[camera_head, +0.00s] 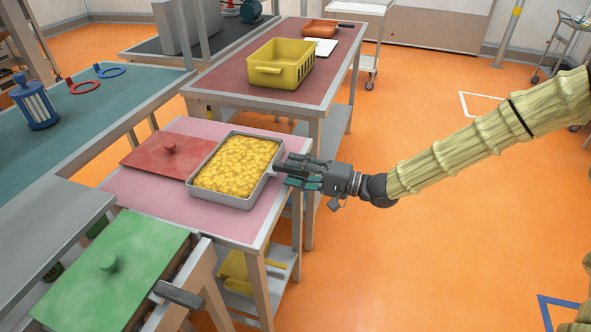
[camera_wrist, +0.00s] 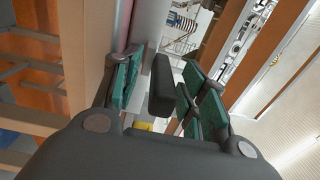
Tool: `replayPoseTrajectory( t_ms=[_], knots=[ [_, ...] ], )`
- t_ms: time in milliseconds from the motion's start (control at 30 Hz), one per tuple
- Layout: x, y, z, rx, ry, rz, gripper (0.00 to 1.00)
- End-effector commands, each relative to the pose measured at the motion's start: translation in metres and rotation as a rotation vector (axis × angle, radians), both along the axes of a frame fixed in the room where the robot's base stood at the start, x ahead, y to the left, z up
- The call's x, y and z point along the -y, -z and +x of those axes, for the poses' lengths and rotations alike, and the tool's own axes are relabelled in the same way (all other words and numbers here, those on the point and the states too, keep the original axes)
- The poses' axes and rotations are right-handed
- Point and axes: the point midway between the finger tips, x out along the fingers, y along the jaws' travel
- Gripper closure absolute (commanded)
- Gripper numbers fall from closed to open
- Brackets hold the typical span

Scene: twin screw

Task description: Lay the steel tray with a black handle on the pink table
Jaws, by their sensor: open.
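A steel tray (camera_head: 222,201) full of yellow lumpy pieces lies flat on the pink table (camera_head: 155,202), near its right edge. My gripper (camera_head: 287,172) is at the tray's right side, where its fingers hide most of the handle. In the wrist view, the black handle (camera_wrist: 161,86) stands between the green finger pads of my gripper (camera_wrist: 163,88). The fingers are open, with gaps on both sides of the handle.
A red lid (camera_head: 148,160) with a knob lies left of the tray, very close to it. A green lid (camera_head: 105,270) is in front, with a dark handle (camera_head: 178,293) beside it. A dark red table (camera_head: 225,80) behind holds a yellow crate (camera_head: 281,72). The orange floor at right is clear.

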Motion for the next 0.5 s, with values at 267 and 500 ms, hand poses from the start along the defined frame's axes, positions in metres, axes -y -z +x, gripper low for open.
replayPoseTrajectory(
  t_ms=[267,500],
  knots=[
    [0.035,0.0,-0.01,0.001,0.002,0.001,0.57],
    [0.077,0.001,-0.024,0.002,0.002,0.0,0.57]
  ],
)
